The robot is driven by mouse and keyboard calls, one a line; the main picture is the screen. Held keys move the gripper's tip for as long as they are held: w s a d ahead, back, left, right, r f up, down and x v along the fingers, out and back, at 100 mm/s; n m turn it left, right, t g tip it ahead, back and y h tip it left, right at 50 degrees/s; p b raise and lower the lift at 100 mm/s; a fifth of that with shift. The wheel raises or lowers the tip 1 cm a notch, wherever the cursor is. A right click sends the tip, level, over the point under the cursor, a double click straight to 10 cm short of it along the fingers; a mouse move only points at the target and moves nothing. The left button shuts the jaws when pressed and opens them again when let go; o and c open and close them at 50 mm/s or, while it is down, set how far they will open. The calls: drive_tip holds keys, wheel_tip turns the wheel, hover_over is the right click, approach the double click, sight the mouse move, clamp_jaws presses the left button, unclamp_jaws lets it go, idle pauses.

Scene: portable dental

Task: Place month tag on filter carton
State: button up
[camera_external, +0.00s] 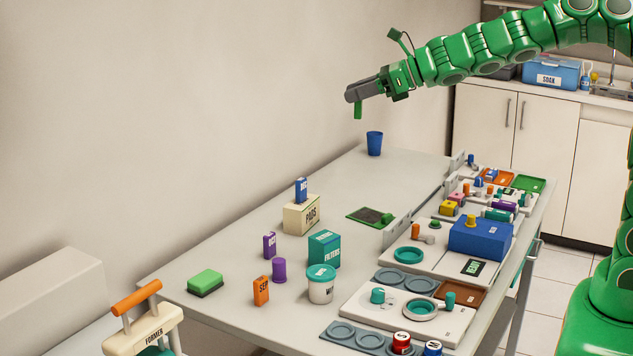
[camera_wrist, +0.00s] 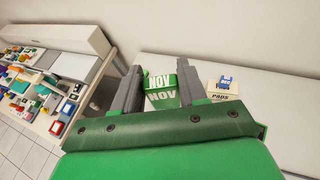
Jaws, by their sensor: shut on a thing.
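My gripper (camera_external: 354,94) is high above the back of the table, shut on a green month tag (camera_external: 358,110) that hangs below its fingers. In the wrist view the tag (camera_wrist: 161,80) sits between the two fingers (camera_wrist: 159,88) and reads NOV. The teal filter carton (camera_external: 324,249), marked FILTERS, stands on the table, well below and left of my gripper in the external view. Its top looks bare. I cannot make it out in the wrist view.
A cream PADS carton (camera_external: 301,215) bears a blue tag (camera_external: 301,190). Purple (camera_external: 269,245) and orange (camera_external: 261,291) tags, a purple cylinder (camera_external: 279,270) and a white tub (camera_external: 320,286) stand near the filter carton. A blue cup (camera_external: 374,143) stands below my gripper. Trays crowd the right side.

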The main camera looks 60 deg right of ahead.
drive_tip(key=shift+s+n+y, duration=0.2)
drive_tip(key=shift+n+y, duration=0.1)
drive_tip(key=shift+s+a+r+n+g+y, duration=1.5)
drive_tip(key=shift+s+r+n+g+y, duration=1.9)
drive_tip(key=shift+s+r+n+g, duration=0.55)
hover_over(325, 236)
drive_tip(key=shift+n, duration=0.25)
drive_tip(key=shift+a+f, duration=0.1)
drive_tip(key=shift+f, duration=17.65)
drive_tip(key=shift+f, duration=0.15)
